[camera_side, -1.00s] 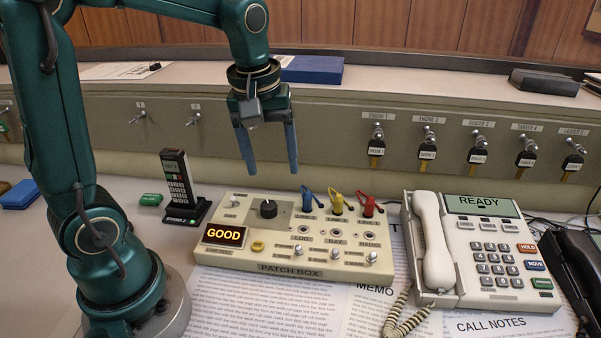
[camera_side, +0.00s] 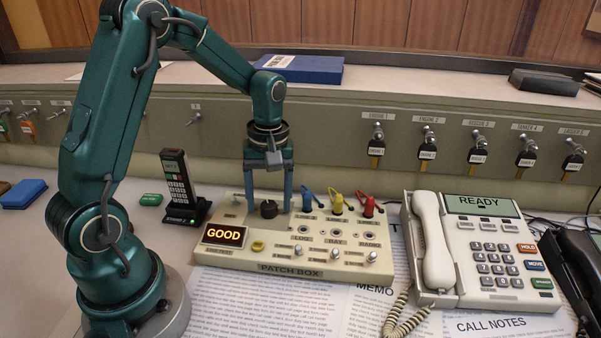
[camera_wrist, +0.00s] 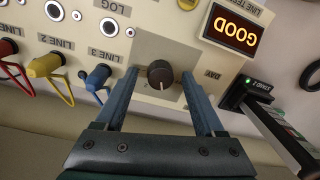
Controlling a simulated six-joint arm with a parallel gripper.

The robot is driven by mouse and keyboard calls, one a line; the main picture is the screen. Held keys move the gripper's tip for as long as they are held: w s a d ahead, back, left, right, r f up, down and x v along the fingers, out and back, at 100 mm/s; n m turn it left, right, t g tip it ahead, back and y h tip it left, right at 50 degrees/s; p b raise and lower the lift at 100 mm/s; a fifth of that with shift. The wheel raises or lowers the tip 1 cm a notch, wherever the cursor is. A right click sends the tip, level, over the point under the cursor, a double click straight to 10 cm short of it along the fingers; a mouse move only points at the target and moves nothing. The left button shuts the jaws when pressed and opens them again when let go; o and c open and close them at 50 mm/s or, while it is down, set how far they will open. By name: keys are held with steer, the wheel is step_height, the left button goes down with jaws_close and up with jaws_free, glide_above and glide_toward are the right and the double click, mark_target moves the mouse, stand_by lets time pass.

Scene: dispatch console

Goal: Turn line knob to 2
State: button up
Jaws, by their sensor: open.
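The black knob (camera_side: 268,209) sits on a grey plate at the upper left of the cream patch box (camera_side: 340,268). The knob also shows in the wrist view (camera_wrist: 160,72), with a pale pointer mark on its side towards my gripper's palm. My gripper (camera_side: 268,205) points down over the box, with one blue finger on each side of the knob. In the wrist view my gripper (camera_wrist: 162,76) is open, and gaps show between the knob and both fingers.
Blue (camera_side: 306,202), yellow (camera_side: 337,205) and red (camera_side: 368,207) plugs stand right of the knob, the blue one close to a finger. A lit display (camera_side: 224,235) reads GOOD. A handset (camera_side: 178,180) stands left of the box, a desk phone (camera_side: 480,245) right.

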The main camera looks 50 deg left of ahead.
steer(key=shift+c, duration=0.3)
jaws_close()
steer(key=shift+m, duration=0.4)
steer(key=m, duration=0.4)
steer(key=shift+m, duration=0.3)
steer(key=shift+m+t, duration=0.3)
steer(key=shift+m, duration=1.9)
steer(key=shift+o, duration=0.3)
jaws_free()
